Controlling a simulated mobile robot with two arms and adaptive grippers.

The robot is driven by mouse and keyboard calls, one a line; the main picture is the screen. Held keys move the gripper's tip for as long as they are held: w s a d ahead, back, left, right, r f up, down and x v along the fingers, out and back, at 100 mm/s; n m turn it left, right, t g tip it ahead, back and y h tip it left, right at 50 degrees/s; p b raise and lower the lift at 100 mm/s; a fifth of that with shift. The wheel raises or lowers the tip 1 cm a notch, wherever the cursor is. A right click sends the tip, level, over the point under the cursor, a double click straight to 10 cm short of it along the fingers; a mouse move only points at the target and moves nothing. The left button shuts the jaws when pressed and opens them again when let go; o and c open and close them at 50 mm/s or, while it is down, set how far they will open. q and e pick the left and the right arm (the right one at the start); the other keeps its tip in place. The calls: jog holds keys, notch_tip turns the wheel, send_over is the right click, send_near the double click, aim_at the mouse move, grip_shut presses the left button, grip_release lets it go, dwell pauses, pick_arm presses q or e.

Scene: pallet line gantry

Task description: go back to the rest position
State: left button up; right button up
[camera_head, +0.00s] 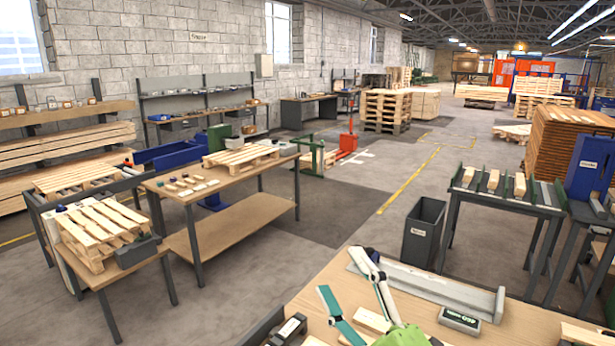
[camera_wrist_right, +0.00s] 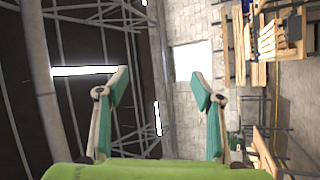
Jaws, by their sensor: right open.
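My right gripper (camera_head: 342,272) is low in the head view, right of the middle, above the near wooden bench (camera_head: 290,290). Its two teal-and-white fingers stand apart above a green body. In the right wrist view the fingers of the right gripper (camera_wrist_right: 160,82) are spread wide with nothing between them. That camera looks across the room, with the ceiling beams at left and the wall and tables at right. My left gripper shows in neither view.
A wooden worktable (camera_head: 228,180) with a pallet (camera_head: 241,157) stands at left. The floor between has open room.

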jog(key=s+d+f+m+g+h, duration=0.25)
jog(key=d+f+m+h, duration=0.35)
jog(key=f, duration=0.5)
jog(key=s+d+f+m+g+h, duration=0.1)
jog(key=d+f+m+g+h, duration=0.5)
jog(key=f, duration=0.5)
jog(key=s+d+f+m+g+y, duration=0.1)
jog(key=s+f+m+g, duration=0.25)
jog(key=s+f, duration=0.6)
jog(key=s+d+f+m+g+y, duration=0.15)
jog(key=s+f+g, duration=0.35)
jog(key=s, duration=0.8)
jog(key=s+d+f+b+x, duration=0.1)
jog(key=s+b+x, duration=0.2)
jog(key=x, duration=1.2)
jog(key=s+d+f+b+x, duration=0.15)
jog(key=s+x, duration=0.25)
jog(key=x, duration=1.1)
jog(key=s+d+f+g+b, duration=0.1)
jog(key=s+f+b, duration=0.5)
jog(key=s+f, duration=1.2)
notch_tip(320, 180, down, 4)
jog(key=shift+d+f+g+h, duration=0.1)
jog(key=shift+d+g+h, duration=0.3)
jog(key=shift+d, duration=0.5)
